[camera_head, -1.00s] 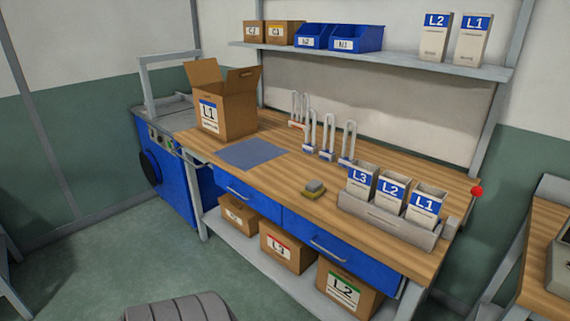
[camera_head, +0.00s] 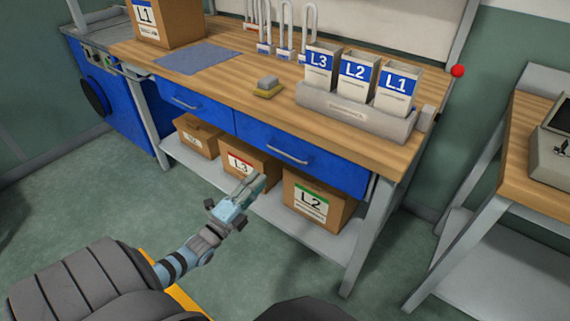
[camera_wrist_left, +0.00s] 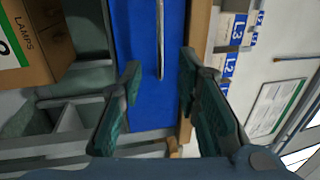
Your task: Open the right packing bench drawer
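The right packing bench drawer (camera_head: 325,163) has a blue front with a metal bar handle (camera_head: 287,152). It sits flush under the wooden top and looks closed. My left gripper (camera_head: 254,183) is in front of the bench, below and left of the handle, and clear of it. In the left wrist view the left gripper's fingers (camera_wrist_left: 160,72) are apart with nothing between them. That view shows the blue drawer front (camera_wrist_left: 138,60) and the handle (camera_wrist_left: 160,38) ahead, lined up with the gap between the fingers. My right gripper is not in view.
The left drawer (camera_head: 195,106) is closed beside it. Boxes, including L2 (camera_head: 318,202) and L3 (camera_head: 235,160), stand on the lower shelf. A rack (camera_head: 350,108) of L3, L2 and L1 cartons stands on top. The floor in front is clear; another table (camera_head: 530,150) is at right.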

